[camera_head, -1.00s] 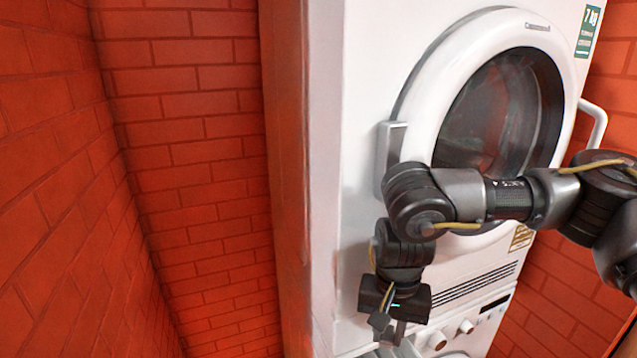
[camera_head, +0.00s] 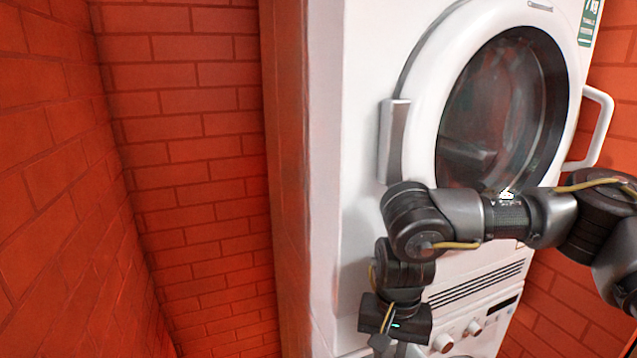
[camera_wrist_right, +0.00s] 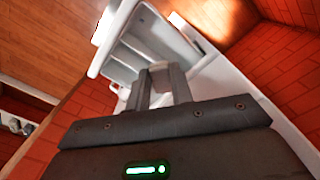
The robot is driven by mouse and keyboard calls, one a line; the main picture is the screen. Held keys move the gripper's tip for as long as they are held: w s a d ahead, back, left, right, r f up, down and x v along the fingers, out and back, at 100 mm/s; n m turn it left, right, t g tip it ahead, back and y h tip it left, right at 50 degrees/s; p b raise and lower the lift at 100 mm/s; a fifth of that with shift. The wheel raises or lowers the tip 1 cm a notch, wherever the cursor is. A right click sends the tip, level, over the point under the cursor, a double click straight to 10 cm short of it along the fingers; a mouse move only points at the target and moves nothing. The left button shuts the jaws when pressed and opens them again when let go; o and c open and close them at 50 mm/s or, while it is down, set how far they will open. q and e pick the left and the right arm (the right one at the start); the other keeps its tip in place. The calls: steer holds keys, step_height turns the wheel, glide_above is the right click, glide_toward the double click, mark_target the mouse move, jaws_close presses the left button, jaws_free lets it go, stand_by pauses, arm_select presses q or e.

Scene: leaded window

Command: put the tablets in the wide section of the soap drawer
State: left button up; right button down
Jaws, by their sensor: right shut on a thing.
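The open white soap drawer (camera_wrist_right: 123,68) is in the right wrist view, just ahead of my fingertips, with several sections divided by thin walls. My right gripper (camera_wrist_right: 158,78) is shut on a small pale grey block (camera_wrist_right: 157,67), which looks like a tablet. The block shows against the drawer; whether it touches the drawer I cannot tell. In the head view my right gripper (camera_head: 386,345) is at the bottom edge, low in front of the machines, with its fingertips cut off. My left gripper is not in view.
A white machine with a round glass door (camera_head: 500,110) and side handle (camera_head: 594,130) stands above a lower control panel with knobs (camera_head: 458,338). Red brick walls (camera_head: 185,150) enclose the space. Small pale objects (camera_wrist_right: 20,125) sit at the wrist view's left edge, too small to identify.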

steer(key=c, duration=1.1)
jaws_free()
steer(key=shift+c, duration=0.2)
steer(key=shift+r, duration=0.1)
